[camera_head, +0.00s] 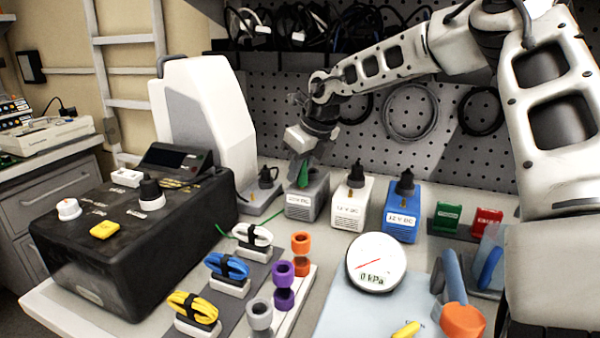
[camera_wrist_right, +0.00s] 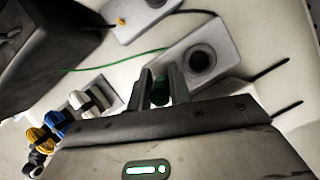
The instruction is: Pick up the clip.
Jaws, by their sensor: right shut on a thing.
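The green clip (camera_head: 303,175) shows at the top of a grey power box (camera_head: 302,203) with a printed label. My right gripper (camera_head: 303,157) comes down over it from above and is shut on it. In the right wrist view the clip (camera_wrist_right: 160,93) sits between the two fingers (camera_wrist_right: 161,88), partly hidden by them. A thin green wire (camera_wrist_right: 110,65) runs away to the left from near the clip. I cannot tell whether the clip still touches the box. My left gripper is not in view.
A white box (camera_head: 351,203) and a blue box (camera_head: 402,212) stand right of the grey one. A black device (camera_head: 130,240) fills the left. Coiled cables (camera_head: 228,265), coloured rings (camera_head: 284,273) and a round gauge (camera_head: 376,262) stand in front. A pegboard (camera_head: 400,150) is behind.

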